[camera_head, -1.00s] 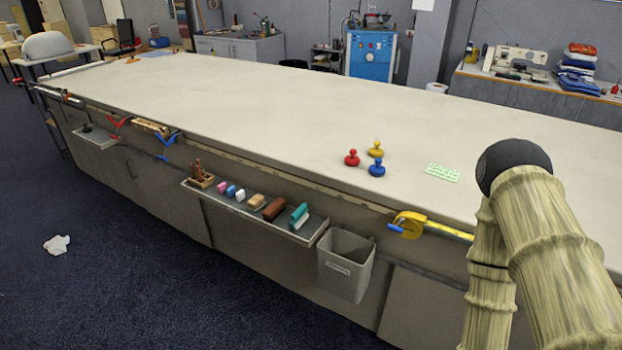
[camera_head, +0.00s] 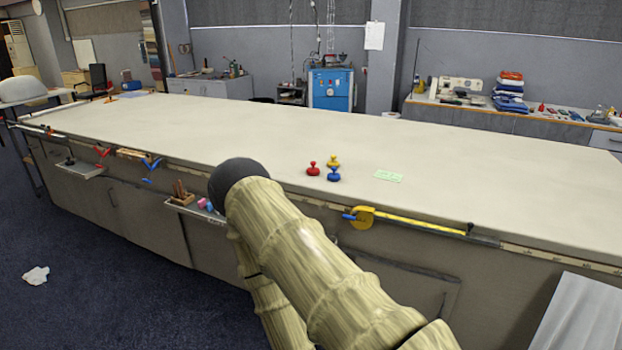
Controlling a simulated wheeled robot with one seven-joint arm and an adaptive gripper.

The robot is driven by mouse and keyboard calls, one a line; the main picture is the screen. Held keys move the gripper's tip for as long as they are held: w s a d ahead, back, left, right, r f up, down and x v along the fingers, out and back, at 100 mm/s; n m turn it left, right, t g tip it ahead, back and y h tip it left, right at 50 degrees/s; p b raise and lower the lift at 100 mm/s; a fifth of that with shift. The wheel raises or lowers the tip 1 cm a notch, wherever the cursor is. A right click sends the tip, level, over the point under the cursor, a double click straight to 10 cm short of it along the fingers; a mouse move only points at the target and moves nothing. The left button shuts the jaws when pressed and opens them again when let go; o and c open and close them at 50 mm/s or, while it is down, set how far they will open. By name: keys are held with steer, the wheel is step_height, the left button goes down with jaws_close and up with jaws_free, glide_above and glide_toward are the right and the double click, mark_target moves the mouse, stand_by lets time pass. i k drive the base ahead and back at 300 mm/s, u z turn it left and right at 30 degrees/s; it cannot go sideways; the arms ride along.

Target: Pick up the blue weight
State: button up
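The blue weight (camera_head: 334,174) is a small knobbed piece standing upright on the pale table top (camera_head: 450,160), near its front edge. A red weight (camera_head: 313,169) stands close to its left, and a yellow weight (camera_head: 333,161) stands just behind it. My arm reaches up from the lower right, with its dark rounded end to the left of the weights and in front of the table. My gripper's fingers do not show in this view.
A green patterned card (camera_head: 389,176) lies right of the weights. A yellow tape measure (camera_head: 362,217) is on the table's front edge. The table top behind the weights is clear.

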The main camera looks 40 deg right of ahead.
mark_target(333, 176)
steer(key=u, duration=0.35)
steer(key=i, duration=2.3)
steer(key=z, duration=0.95)
